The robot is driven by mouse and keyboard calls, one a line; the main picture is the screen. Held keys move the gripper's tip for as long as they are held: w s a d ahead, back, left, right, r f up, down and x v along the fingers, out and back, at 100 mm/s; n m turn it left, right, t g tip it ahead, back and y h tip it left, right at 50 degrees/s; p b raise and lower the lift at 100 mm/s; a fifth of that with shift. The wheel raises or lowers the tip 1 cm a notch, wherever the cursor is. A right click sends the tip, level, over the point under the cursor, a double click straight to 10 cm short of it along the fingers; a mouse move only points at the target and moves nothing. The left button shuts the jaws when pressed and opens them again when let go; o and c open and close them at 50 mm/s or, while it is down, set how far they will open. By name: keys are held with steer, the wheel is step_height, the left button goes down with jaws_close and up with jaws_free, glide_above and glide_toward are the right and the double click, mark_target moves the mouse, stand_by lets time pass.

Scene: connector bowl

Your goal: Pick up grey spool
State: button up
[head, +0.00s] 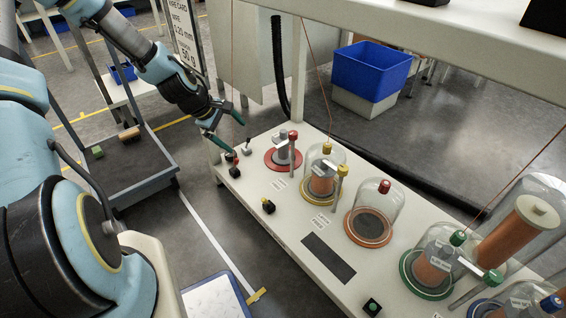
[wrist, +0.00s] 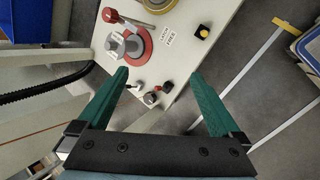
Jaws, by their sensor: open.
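The grey spool (head: 282,148) stands upright on a red round base (head: 270,163) at the far left end of the white bench, with a red-topped post beside it. In the wrist view the spool (wrist: 116,44) shows at upper left, beyond the left fingertip. My gripper (head: 238,138) is open and empty, above the bench's left end and left of the spool, apart from it. Its two green fingers (wrist: 158,75) are spread wide in the wrist view, with small connectors below and beyond them.
A yellow-topped glass dome (head: 325,172) over a copper spool stands right of the grey spool, and more domes follow. Small connectors (head: 232,170) and a yellow button (head: 268,206) sit near the bench's left edge. A trolley (head: 133,170) stands left.

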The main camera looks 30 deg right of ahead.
steer(key=w+d+f+n+t+h+b, duration=0.1)
steer(key=w+d+f+n+h+b, duration=0.15)
steer(key=d+f+b, duration=0.35)
steer(key=w+d+f+n+h+b, duration=0.1)
steer(key=d+f+n+h+b, duration=0.1)
steer(key=d+f+n+b, duration=0.5)
steer(key=n+t+h+b, duration=0.2)
steer(key=n+t+b, duration=0.2)
steer(key=n+b, duration=0.35)
glide_toward(279, 150)
steer(key=d, duration=0.2)
steer(key=b+x, duration=0.1)
steer(key=x, duration=0.1)
steer(key=b+x, duration=0.1)
steer(key=x, duration=0.2)
steer(key=shift+w+f, duration=0.3)
steer(key=shift+w, duration=0.15)
steer(key=b+x, duration=0.3)
steer(key=x, duration=0.1)
steer(key=shift+d+f+b, duration=0.2)
steer(key=shift+d+b, duration=0.1)
steer(key=shift+b, duration=0.1)
steer(key=shift+w+d+y, duration=0.2)
steer(key=shift+d+y, duration=0.05)
steer(key=shift+d, duration=0.05)
steer(key=c, duration=1.6)
